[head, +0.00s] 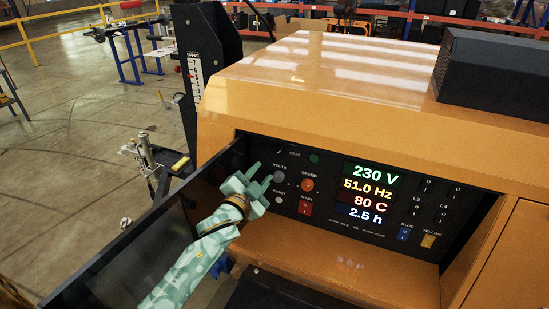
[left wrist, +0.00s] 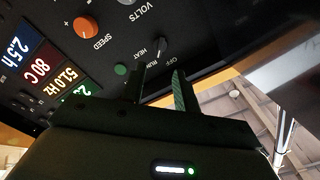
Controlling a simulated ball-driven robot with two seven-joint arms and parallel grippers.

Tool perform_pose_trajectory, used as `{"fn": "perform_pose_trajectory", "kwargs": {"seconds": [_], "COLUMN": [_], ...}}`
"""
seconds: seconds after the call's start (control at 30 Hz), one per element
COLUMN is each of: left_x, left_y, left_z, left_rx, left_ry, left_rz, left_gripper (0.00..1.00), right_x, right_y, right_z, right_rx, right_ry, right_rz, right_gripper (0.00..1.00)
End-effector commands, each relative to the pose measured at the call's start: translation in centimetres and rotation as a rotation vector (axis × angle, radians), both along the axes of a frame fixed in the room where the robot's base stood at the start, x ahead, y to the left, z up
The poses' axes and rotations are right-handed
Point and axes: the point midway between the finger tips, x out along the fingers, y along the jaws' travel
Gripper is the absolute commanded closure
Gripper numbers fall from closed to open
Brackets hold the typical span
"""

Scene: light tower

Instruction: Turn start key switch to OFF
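The start key switch (head: 279,151) is a small dark knob at the upper left of the black control panel, beside the HEAT label. In the left wrist view the key switch (left wrist: 160,46) shows near the OFF, RUN and HEAT labels; I cannot tell exactly which one it points at. My left gripper (head: 259,175) is in front of the panel's left part, below the key in the head view. In the left wrist view its two fingers (left wrist: 160,86) are apart, with nothing between them, and point toward the key. My right gripper is in neither view.
An orange SPEED knob (head: 307,184), a red MAIN switch (head: 305,208) and a green button (head: 314,158) are near the gripper. The lit display (head: 368,191) reads 230 V, 51.0 Hz, 80 C, 2.5 h. An open black door (head: 130,240) stands left of the panel.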

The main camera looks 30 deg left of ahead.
Motion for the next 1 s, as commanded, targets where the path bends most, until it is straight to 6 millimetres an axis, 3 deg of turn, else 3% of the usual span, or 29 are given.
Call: {"fn": "perform_pose_trajectory", "kwargs": {"seconds": [0.1, 0.3, 0.5, 0.77, 0.8, 0.9, 1.0], "left_x": [3.1, 7.0, 8.7, 8.9, 8.9, 8.8, 8.8], "left_y": [0.2, 0.4, 0.5, 0.5, 0.5, 0.5, 0.5], "left_z": [-0.1, -0.2, -0.1, -0.1, -0.1, -0.1, -0.1], "left_rx": [0.001, 0.0, -0.001, -0.001, -0.001, -0.001, -0.001], "left_ry": [-0.001, 0.001, 0.001, 0.001, 0.001, 0.001, 0.002], "left_rz": [0.0, 0.0, 0.0, 0.0, 0.0, 0.0, -0.001], "left_gripper": [0.69, 0.69, 0.69, 0.69, 0.72, 1.0, 1.0], "right_x": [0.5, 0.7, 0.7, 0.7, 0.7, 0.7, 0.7], "right_y": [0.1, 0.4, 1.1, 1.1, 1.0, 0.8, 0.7], "right_z": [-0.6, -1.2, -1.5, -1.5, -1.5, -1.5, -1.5], "right_rx": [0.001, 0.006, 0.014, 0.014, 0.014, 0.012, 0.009], "right_ry": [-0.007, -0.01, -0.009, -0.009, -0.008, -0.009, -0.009], "right_rz": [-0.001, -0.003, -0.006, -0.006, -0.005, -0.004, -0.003], "right_gripper": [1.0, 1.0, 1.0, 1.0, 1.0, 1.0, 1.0]}}
